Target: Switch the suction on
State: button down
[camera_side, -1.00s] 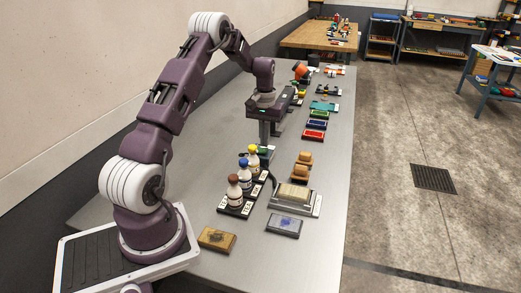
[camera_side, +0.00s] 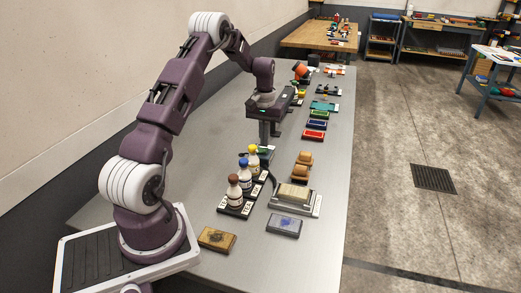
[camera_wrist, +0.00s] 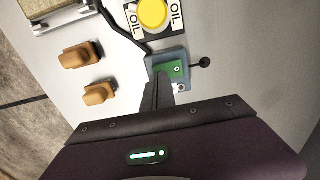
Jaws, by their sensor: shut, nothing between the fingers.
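The suction switch looks to be a small blue-grey box (camera_wrist: 154,60) with a green plate (camera_wrist: 171,69) on top, in the upper middle of the wrist view. A black ball-ended lever (camera_wrist: 204,62) sticks out on its right side. A pale patch with a small dark mark shows at its lower edge. My gripper (camera_wrist: 155,88) is shut and empty, its fingers overlapping the box's lower left part in this view; I cannot tell whether they touch it. In the side view my gripper (camera_side: 269,142) points down, just behind the bottles, and the switch is mostly hidden there.
Bottles with brown, blue and yellow caps (camera_side: 253,149) stand in a labelled rack close in front of my gripper. A dark cable (camera_wrist: 133,36) runs from the box to the pad device (camera_side: 294,195). Brown blocks (camera_side: 304,159) and coloured pads (camera_side: 315,134) line the right side.

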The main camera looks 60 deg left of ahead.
aim_at(264, 150)
jog(key=shift+f, duration=0.95)
dwell(0.6)
jog(key=shift+r, duration=3.55)
